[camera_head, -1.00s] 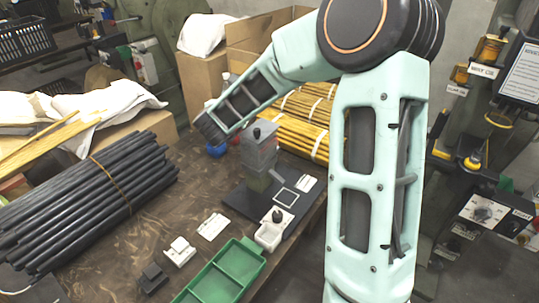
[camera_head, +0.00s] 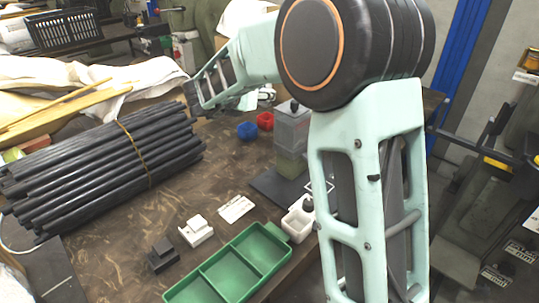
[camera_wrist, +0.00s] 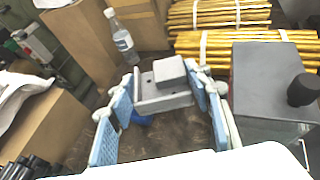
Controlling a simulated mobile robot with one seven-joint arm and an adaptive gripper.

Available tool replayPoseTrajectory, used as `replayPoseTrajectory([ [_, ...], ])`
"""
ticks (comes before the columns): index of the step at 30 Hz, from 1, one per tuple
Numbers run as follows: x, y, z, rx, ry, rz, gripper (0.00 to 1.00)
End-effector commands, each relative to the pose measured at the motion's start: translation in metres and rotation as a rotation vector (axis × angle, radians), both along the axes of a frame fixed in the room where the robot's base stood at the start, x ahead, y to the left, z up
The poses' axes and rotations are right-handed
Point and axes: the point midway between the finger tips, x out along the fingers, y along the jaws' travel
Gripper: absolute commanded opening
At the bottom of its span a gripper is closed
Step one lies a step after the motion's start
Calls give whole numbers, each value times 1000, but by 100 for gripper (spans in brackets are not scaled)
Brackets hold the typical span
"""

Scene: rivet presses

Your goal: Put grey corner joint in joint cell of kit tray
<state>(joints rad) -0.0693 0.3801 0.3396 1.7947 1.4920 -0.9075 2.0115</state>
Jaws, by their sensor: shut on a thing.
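The grey corner joint (camera_wrist: 163,98) is held between the blue-padded fingers of my gripper (camera_wrist: 162,94) in the wrist view, raised above the table. The green kit tray (camera_head: 219,243) lies at the front of the table in the head view. Its visible compartments look empty. A dark grey block (camera_head: 162,255) and a white block (camera_head: 195,231) stand on the table to the left of the tray.
A press with a grey top (camera_head: 291,125) stands behind the tray, beside my upper arm; its grey top (camera_wrist: 267,80) fills the right of the wrist view. A white holder (camera_head: 298,224) adjoins the tray. Dark rods (camera_head: 95,165) cover the left. Blue (camera_head: 247,131) and red (camera_head: 265,121) bins stand behind.

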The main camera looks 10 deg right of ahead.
Motion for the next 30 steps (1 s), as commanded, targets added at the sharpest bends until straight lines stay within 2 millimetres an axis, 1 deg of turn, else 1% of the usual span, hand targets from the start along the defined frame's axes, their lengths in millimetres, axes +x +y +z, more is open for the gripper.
replayPoseTrajectory([
  [1, 0, 0, -20, -2, 4, 1, 23],
  [15, 0, 0, -147, 0, 4, 1, 23],
  [19, 0, 0, -170, 0, 0, 1, 23],
  [21, 0, 0, -177, 1, -1, 1, 23],
  [26, 0, 0, -185, 0, -1, 0, 23],
  [29, 0, 0, -198, 0, 0, 0, 23],
  [30, 0, 0, -205, 0, 1, 0, 23],
])
